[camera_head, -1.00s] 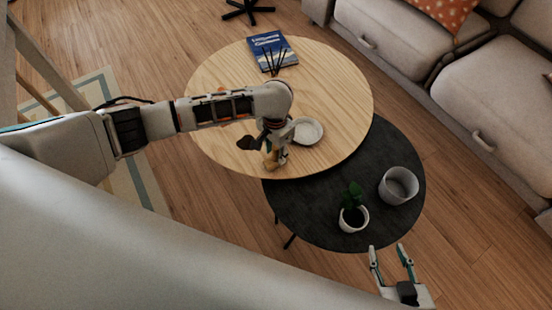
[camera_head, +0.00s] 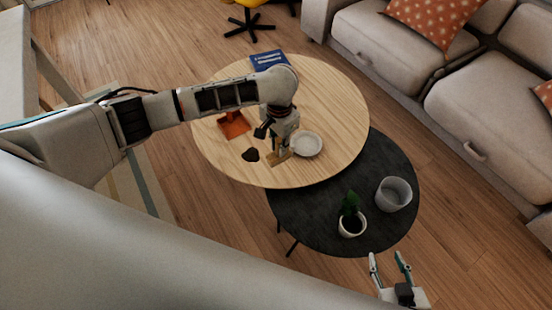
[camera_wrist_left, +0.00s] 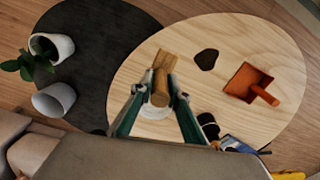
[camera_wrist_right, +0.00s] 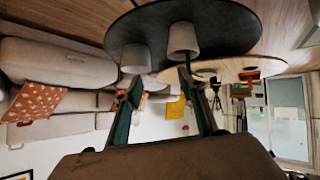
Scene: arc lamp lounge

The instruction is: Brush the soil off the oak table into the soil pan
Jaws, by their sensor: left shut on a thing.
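The oak table (camera_head: 340,110) is the round pale wooden top. A dark patch of soil (camera_head: 251,155) lies on it near its front left edge, also in the left wrist view (camera_wrist_left: 206,59). The orange soil pan (camera_head: 234,124) rests on the table behind the soil, partly under my left arm; its handle shows in the left wrist view (camera_wrist_left: 252,82). My left gripper (camera_head: 276,148) is shut on a wooden brush (camera_wrist_left: 161,88), held at the table top to the right of the soil and apart from it. My right gripper (camera_head: 390,262) is open and empty, in front of the dark table.
A white dish (camera_head: 307,144) sits just right of the brush. A blue book (camera_head: 268,60) lies at the back. The dark round table (camera_head: 300,210) carries a potted plant (camera_head: 352,223) and a grey pot (camera_head: 393,194). A sofa (camera_head: 480,100) stands at the right.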

